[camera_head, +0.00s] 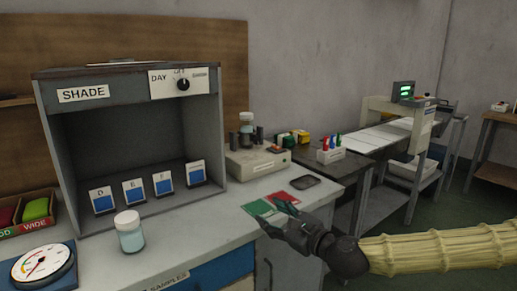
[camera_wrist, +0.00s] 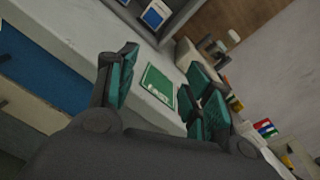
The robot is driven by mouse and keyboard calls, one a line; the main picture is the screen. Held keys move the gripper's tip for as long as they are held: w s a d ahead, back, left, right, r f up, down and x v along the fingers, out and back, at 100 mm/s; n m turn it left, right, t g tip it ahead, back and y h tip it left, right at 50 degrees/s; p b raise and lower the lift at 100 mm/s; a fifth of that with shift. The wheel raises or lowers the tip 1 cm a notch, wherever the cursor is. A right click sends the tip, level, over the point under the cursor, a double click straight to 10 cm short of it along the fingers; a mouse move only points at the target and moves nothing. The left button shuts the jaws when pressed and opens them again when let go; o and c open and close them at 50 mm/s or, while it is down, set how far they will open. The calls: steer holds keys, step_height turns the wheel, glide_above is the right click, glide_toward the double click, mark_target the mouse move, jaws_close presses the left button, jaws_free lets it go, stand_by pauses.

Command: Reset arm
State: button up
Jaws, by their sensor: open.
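My gripper (camera_head: 277,220) is at the counter's front edge in the head view, over or beside the green card (camera_head: 259,208) and the red card (camera_head: 284,197). I cannot tell its exact height. In the wrist view its teal-padded fingers (camera_wrist: 160,92) stand apart with nothing between them. The green card (camera_wrist: 158,85) lies flat on the counter beyond the fingers. My arm comes in from the right, in a ribbed cream sleeve.
A grey SHADE box (camera_head: 62,150) holds several blue-and-white cards. A lidded jar (camera_head: 130,232) and a dial gauge (camera_head: 42,266) stand in front. A beige device (camera_head: 258,163) and a dark flat object (camera_head: 305,182) are further right. A conveyor-like table (camera_head: 375,137) is behind.

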steer(key=s+a+f+n+g, duration=0.2)
steer(key=s+f, duration=0.1)
steer(key=f, duration=0.4)
steer(key=s+a+f+n+g+h, duration=0.1)
steer(key=s+a+f+n+g, duration=0.2)
steer(key=f, duration=0.5)
steer(key=s+a+f+n, duration=0.1)
steer(key=s+a+f, duration=0.1)
steer(key=s+f, duration=0.35)
steer(key=s+d+f+n+g+h, duration=0.2)
steer(key=s+d+f+n+g, duration=0.15)
steer(key=s+f, duration=0.6)
steer(key=s+d+f+n+g+h, duration=0.2)
steer(key=s+f+n, duration=0.3)
steer(key=f, duration=0.7)
steer(key=s+d+f+n+g+h, duration=0.1)
steer(key=s+d+f+n+h, duration=0.25)
steer(key=s+d, duration=0.5)
steer(key=s+d+f+n+g+h, duration=0.2)
steer(key=s+d+f+n, duration=0.25)
steer(key=d, duration=0.65)
step_height(320, 180, up, 20)
steer(key=p, duration=2)
steer(key=shift+s+d+r, duration=0.2)
steer(key=shift+d, duration=0.05)
